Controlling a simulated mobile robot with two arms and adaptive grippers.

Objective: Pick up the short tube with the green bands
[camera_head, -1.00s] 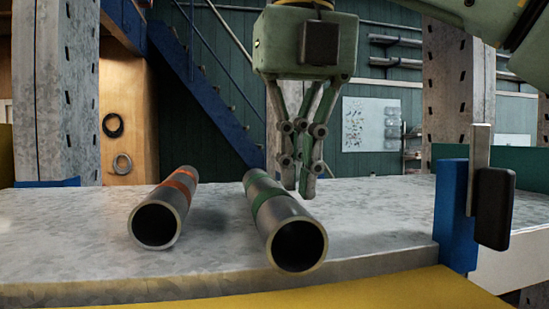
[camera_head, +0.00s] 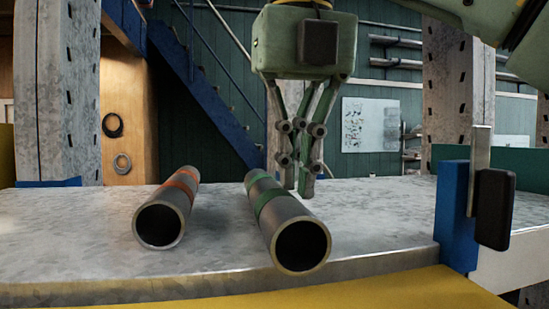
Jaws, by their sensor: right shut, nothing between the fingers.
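The short grey tube with the green bands (camera_head: 283,212) lies on the grey metal slab, its open end facing me near the front edge. A similar tube with orange bands (camera_head: 170,205) lies to its left, apart from it. My right gripper (camera_head: 302,190) points down from above. Its fingers are shut and empty, and in the picture their tips show just right of the green-banded tube's far part. Whether they touch the tube or the slab is hard to tell. My left gripper is not in view.
The grey slab (camera_head: 85,235) has free room at left and between the tubes. A blue bracket with a metal upright and black block (camera_head: 493,210) stands at the right edge. A yellow surface (camera_head: 330,292) runs along the front. Grey pillars stand behind.

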